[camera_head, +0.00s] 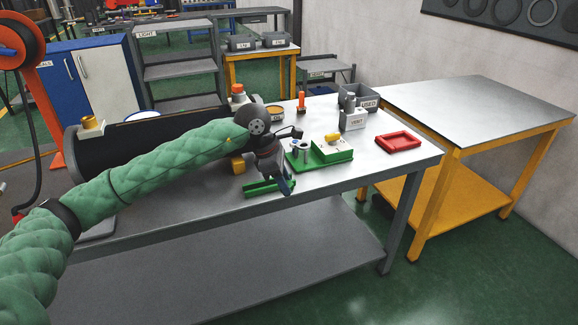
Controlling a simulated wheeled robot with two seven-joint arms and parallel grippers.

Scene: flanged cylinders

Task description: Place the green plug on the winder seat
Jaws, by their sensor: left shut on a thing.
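My left gripper (284,183) reaches over the grey workbench from the left, fingers pointing down. Just right of the gripper is a green fixture (340,157) with a pale block (328,149), a yellow knob (333,137) and a grey cylinder (297,153). I cannot tell for sure which part is the winder seat. No green plug shows clearly. My right gripper is out of view.
A red tray (398,142) lies on the bench's right side. Behind it stand a grey bin (367,104) marked USED and a grey box (353,123). An orange-topped post (301,101) is at the back. A yellow-framed table (470,105) adjoins at right, its top empty.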

